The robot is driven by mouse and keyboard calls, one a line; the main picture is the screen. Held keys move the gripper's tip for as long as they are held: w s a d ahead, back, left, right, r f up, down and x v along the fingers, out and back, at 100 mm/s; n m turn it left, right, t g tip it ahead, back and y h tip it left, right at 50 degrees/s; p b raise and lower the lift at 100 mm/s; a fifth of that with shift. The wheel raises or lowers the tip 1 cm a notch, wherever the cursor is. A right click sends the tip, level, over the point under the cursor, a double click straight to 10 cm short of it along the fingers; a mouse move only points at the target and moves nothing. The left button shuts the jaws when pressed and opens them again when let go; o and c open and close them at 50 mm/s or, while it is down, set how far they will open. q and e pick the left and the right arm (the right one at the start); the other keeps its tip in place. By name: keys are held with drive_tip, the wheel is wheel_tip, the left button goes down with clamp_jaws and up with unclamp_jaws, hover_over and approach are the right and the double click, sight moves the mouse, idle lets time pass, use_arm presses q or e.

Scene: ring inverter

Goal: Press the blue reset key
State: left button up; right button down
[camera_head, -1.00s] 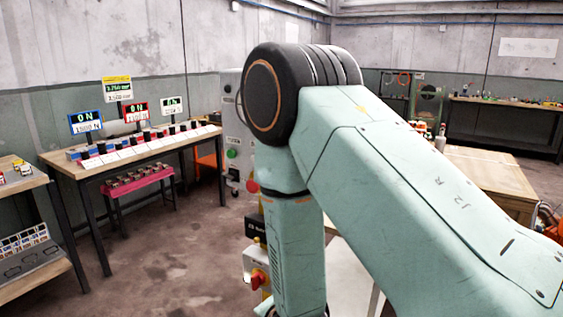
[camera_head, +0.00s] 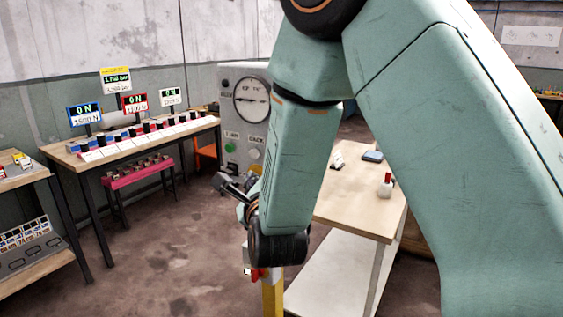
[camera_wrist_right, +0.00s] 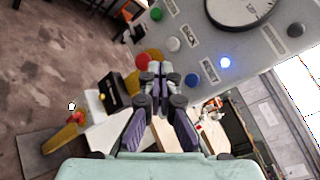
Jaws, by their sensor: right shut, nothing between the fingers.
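A grey control panel (camera_head: 238,112) stands left of my right arm in the head view and fills the top of the right wrist view (camera_wrist_right: 222,45). There it carries a round blue button (camera_wrist_right: 192,80) and a bright blue light (camera_wrist_right: 225,62); I cannot read their labels. Neither shows in the head view, where my arm covers part of the panel. My right gripper (camera_head: 228,186) is shut and empty in front of the panel's lower part. In the wrist view its fingertips (camera_wrist_right: 155,72) appear left of the blue button, apart from it in the picture.
A wooden table (camera_head: 360,208) with small items stands right of my forearm.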

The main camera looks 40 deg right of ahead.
drive_tip(key=w+d+p, duration=0.2)
drive_tip(key=w+d, duration=0.1)
drive_tip(key=d, duration=0.5)
drive_tip(key=shift+w, duration=0.2)
drive_tip(key=shift+a, duration=0.15)
idle(0.5)
idle(0.4)
drive_tip(key=shift+d, duration=0.25)
drive_tip(key=shift+w+d, duration=0.15)
drive_tip(key=shift+d, duration=0.05)
idle(0.3)
